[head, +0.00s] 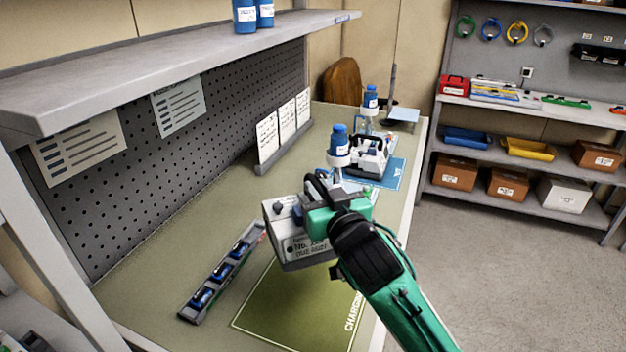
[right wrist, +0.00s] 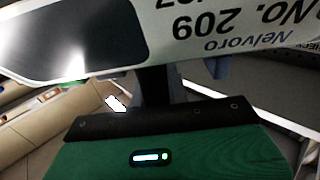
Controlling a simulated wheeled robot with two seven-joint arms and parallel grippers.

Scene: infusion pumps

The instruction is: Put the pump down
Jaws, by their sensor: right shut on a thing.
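My right gripper (head: 320,190) is shut on a white and grey pump (head: 297,250) and covers part of its top. The pump appears held above the bench, just beyond the green marked area (head: 285,312) lettered "CHARGING". Whether its underside touches the bench is hard to tell. In the right wrist view the pump's face (right wrist: 215,22) fills the top, with a dark screen and "Nelvoro No. 209" upside down. A second white pump (head: 371,158) with a dark handle stands on a blue mat (head: 385,177) farther back. My left gripper is not in view.
A rack with several blue items (head: 222,272) lies left of the marked area. Blue-capped bottles (head: 338,143) stand on the bench beyond the held pump. White cards (head: 284,130) stand along the pegboard. A grey shelf (head: 170,75) overhangs the left side. The marked area looks clear.

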